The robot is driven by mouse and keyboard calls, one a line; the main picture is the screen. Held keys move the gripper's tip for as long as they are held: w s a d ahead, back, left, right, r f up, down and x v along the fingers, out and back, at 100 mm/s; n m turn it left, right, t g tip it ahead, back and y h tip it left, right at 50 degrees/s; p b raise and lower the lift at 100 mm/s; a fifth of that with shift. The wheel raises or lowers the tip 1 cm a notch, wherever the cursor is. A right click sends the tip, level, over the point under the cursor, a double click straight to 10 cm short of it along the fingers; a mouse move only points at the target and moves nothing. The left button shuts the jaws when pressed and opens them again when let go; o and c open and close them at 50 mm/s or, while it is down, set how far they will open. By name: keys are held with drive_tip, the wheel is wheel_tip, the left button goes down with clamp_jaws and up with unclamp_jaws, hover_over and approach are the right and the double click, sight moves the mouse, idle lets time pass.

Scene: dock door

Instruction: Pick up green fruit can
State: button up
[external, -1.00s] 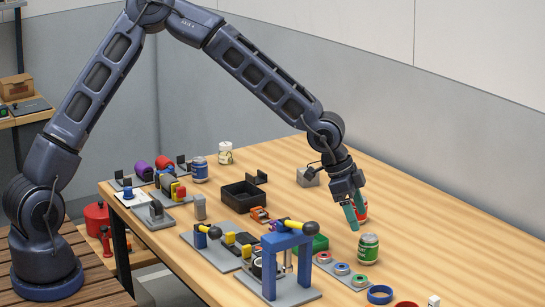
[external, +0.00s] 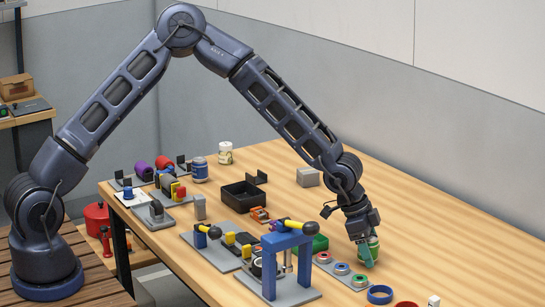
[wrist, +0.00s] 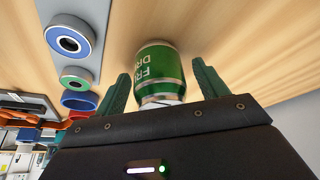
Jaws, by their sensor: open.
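The green fruit can (external: 375,247) stands on the wooden table at the right, mostly covered by my wrist and fingers in the external view. My gripper (external: 368,256) is at the can and pointing down. In the wrist view my gripper (wrist: 160,74) is open, with a gap between each finger and the can.
A grey strip with several coloured rings (external: 342,269) lies just left of the can. A blue ring (external: 380,294) is in front. A blue press frame (external: 287,262) stands further left. The table right of the can is clear.

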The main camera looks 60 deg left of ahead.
drive_tip(key=shift+f, duration=0.25)
drive_tip(key=shift+r, duration=0.1)
drive_tip(key=c, duration=1.1)
